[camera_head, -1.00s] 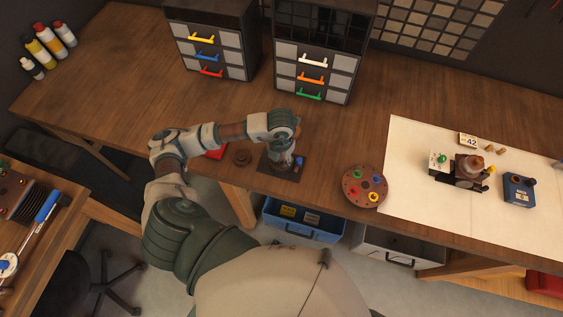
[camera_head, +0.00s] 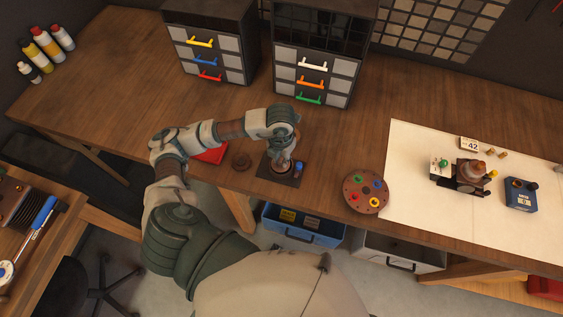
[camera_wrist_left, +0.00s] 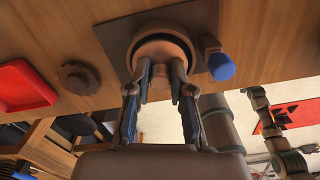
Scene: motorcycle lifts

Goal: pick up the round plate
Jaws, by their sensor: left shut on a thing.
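My left gripper (camera_head: 281,168) reaches down to the table's front part. In the left wrist view its fingertips (camera_wrist_left: 160,78) are shut on a round reddish-brown piece (camera_wrist_left: 150,50). This piece sits within a dark ring on a square dark base (camera_wrist_left: 118,38); I cannot tell if it is lifted. A blue-topped peg (camera_wrist_left: 221,66) stands beside the ring, and it also shows in the head view (camera_head: 299,167). A separate round brown disc (camera_head: 364,203) with several coloured knobs lies to the right, apart from the gripper. My right gripper is not seen.
A small dark round knob (camera_head: 240,162) and a red tray (camera_head: 211,153) lie left of the base. Two drawer cabinets (camera_head: 209,48) (camera_head: 313,62) stand behind. A white sheet (camera_head: 420,205) with small devices covers the right. A blue bin (camera_head: 303,229) sits below the table edge.

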